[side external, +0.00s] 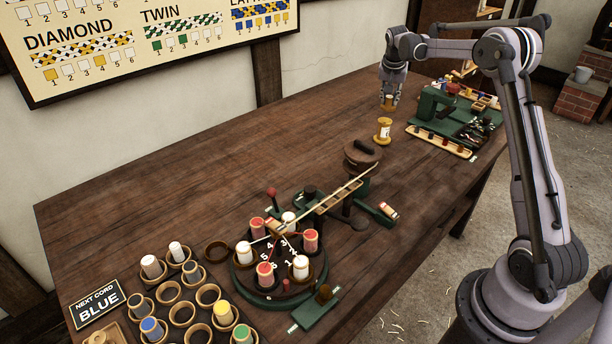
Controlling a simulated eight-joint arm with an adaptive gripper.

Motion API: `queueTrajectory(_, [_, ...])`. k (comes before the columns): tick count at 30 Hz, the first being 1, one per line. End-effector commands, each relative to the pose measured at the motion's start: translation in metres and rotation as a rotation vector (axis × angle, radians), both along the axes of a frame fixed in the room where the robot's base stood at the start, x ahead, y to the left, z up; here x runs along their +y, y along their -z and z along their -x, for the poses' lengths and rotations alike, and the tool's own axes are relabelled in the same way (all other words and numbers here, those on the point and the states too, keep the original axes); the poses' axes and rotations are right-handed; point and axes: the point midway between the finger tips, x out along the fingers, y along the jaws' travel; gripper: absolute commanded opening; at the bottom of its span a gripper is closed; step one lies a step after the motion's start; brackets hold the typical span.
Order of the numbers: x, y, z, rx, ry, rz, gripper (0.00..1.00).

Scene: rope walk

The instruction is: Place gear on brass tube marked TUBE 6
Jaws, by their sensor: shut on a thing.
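My gripper (390,100) points down above the far right part of the table. It is shut on a small tan-brown thing, mostly hidden by the fingers; I cannot tell whether it is a gear. Just below and slightly left, apart from it, a yellow, brass-coloured spool-shaped piece (383,130) with a white label stands upright on the table. Its marking is too small to read surely. I cannot make out a gear or the words TUBE 6 anywhere.
A green machine (432,104) and a wooden rack (440,142) stand right of the gripper. A round carrier with several bobbins (278,285) and several cup rings (208,295) fill the front. The table's left middle is clear.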

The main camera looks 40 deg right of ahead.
Motion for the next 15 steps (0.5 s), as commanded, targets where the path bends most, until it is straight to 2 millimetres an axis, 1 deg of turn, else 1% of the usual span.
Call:
queueTrajectory(2, [0.001, 0.003, -0.002, 0.001, -0.001, 0.001, 0.0])
queueTrajectory(10, [0.001, 0.036, -0.002, 0.0, 0.0, 0.001, 0.0])
queueTrajectory(15, [0.001, 0.042, -0.002, 0.0, -0.001, 0.001, 0.0])
